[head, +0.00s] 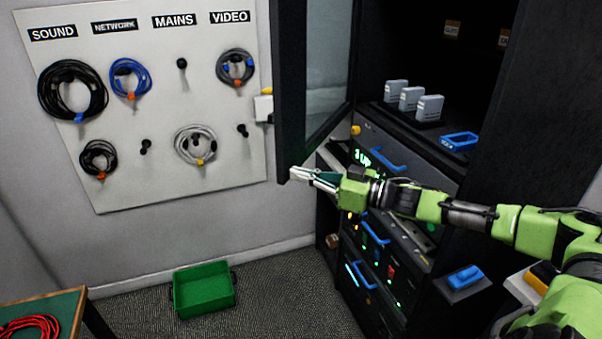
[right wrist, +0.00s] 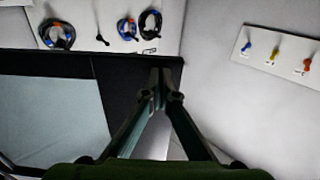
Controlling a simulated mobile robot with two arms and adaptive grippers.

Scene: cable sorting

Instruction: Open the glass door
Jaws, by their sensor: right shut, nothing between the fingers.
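The glass door (head: 288,85) has a dark frame around a pale pane (head: 328,60). It stands swung out to the left of the dark cabinet, whose inside shows. My right gripper (head: 297,175) is shut and empty, at the lower outer corner of the door frame; contact cannot be told. In the right wrist view the shut fingertips (right wrist: 164,78) overlap the end of the dark door frame (right wrist: 105,72), with the pane (right wrist: 55,115) to their left. My left gripper is not in view.
The cabinet (head: 540,85) holds rack units with blue handles (head: 388,159). A wall board (head: 150,170) with hung cables is behind the door at left. A green crate (head: 203,308) sits on the floor, with clear carpet to its right. A table corner (head: 35,307) is at lower left.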

